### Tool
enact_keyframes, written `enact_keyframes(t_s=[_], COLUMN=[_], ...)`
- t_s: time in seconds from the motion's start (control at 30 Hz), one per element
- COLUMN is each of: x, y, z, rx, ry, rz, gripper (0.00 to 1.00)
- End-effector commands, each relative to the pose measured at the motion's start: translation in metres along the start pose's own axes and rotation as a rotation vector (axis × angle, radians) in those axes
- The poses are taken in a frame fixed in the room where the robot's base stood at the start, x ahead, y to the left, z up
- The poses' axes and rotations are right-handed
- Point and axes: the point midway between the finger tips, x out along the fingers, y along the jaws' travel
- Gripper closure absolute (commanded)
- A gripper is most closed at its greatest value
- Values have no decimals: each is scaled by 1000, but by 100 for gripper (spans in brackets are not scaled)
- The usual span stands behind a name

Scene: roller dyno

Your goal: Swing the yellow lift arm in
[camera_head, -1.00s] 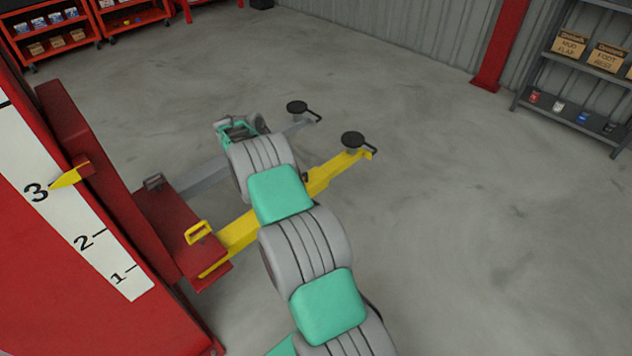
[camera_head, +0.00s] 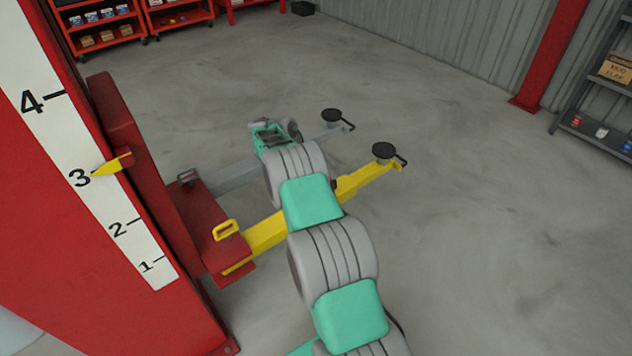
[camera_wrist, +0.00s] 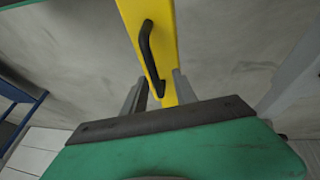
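The yellow lift arm (camera_head: 265,235) runs from the red carriage (camera_head: 205,225) on the lift post out to the right and away, ending in a round black pad (camera_head: 383,150). My arm crosses over its middle and hides part of it. In the wrist view the yellow lift arm (camera_wrist: 165,15) rises from between my fingers, with a black bar handle (camera_wrist: 148,50) on its face. My gripper (camera_wrist: 160,80) is open, its two grey fingers apart on either side of the handle's lower end. I cannot tell whether they touch it. In the head view my fingers are hidden.
A grey lift arm (camera_head: 235,175) with a black pad (camera_head: 331,116) lies behind the yellow one. The red lift post (camera_head: 100,250) with a number scale stands at left. Red carts (camera_head: 180,15) and a grey shelf (camera_head: 590,130) stand further off. The concrete floor at right is clear.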

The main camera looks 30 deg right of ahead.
Motion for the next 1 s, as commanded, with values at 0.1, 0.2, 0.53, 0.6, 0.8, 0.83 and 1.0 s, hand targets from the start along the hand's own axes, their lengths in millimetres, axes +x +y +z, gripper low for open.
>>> enact_keyframes(t_s=[0.1,0.2,0.53,0.6,0.8,0.83,1.0], x=[-1,-13,-73,-77,-78,-78,-81], y=[1,1,0,0,0,0,0], z=[0,-1,-1,-1,0,0,0], rx=[1,3,0,1,-1,-1,-5], ry=[-1,0,0,0,0,0,0], rz=[2,1,0,0,0,0,-3], gripper=[66,66,66,66,66,66,66])
